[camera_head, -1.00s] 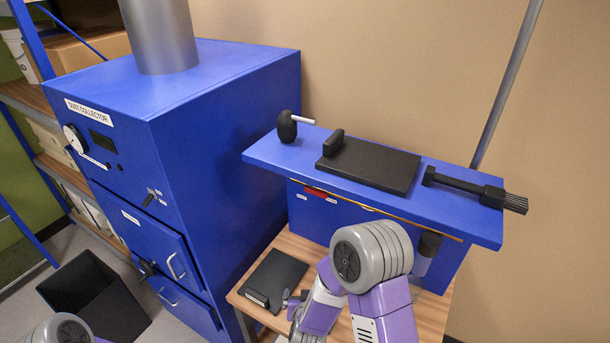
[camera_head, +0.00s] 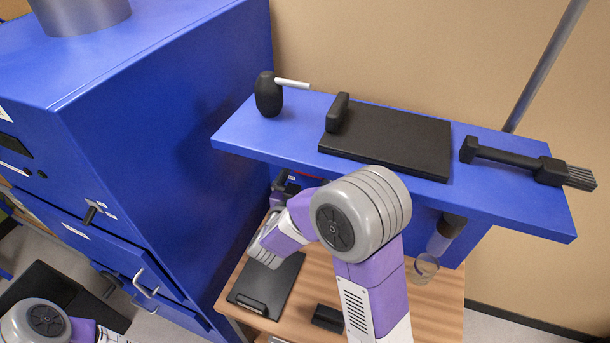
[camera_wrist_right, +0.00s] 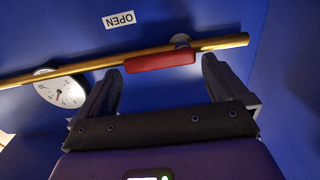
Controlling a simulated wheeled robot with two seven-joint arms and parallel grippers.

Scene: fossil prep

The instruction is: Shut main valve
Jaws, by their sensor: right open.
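The main valve's red lever (camera_wrist_right: 160,62) lies along a brass pipe (camera_wrist_right: 222,42), nearly parallel to it, in the right wrist view. Whether the fingers touch the lever or pipe is unclear. In the head view a sliver of red (camera_head: 307,175) shows under the blue shelf; my arm and the shelf hide most of the valve. My left gripper is out of view.
A round gauge (camera_wrist_right: 60,90) sits beside the pipe. The blue shelf (camera_head: 290,145) overhangs the valve and carries a black bulb, a black plate and a brush. The blue dust collector (camera_head: 215,130) stands close on the left. A clipboard (camera_head: 268,285) and cup (camera_head: 425,268) are below.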

